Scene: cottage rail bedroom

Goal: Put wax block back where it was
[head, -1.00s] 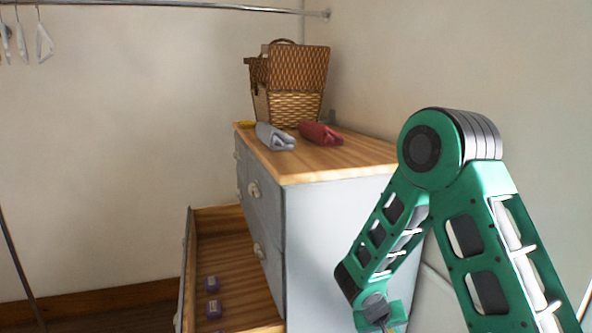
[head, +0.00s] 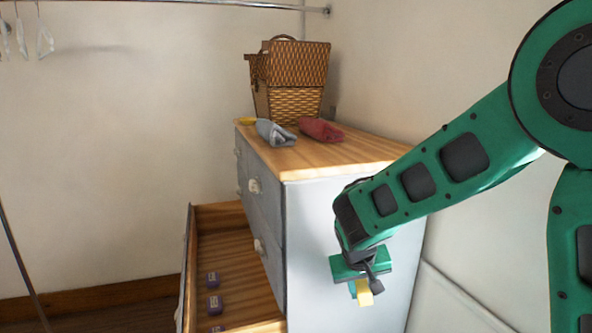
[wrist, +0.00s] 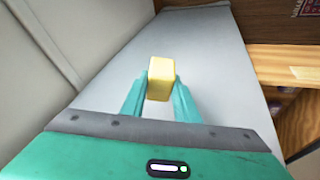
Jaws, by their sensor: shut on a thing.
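A small yellow wax block (head: 363,293) is held between the fingertips of my gripper (head: 362,280), beside the grey side panel of the dresser (head: 325,240). In the wrist view the wax block (wrist: 161,78) sits between the two green fingers of my gripper (wrist: 160,92), which are shut on it. The dresser top (head: 310,155) is wooden. Its lower drawer (head: 235,245) is pulled open to the left, with several small purple blocks (head: 214,303) inside. In the wrist view the open drawer's wood shows at the right.
On the dresser top stand a wicker basket (head: 290,82), a grey folded cloth (head: 275,133), a red folded cloth (head: 321,130) and a small yellow thing (head: 247,121) at the back left edge. The top's front part is bare. A wall stands close on the right.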

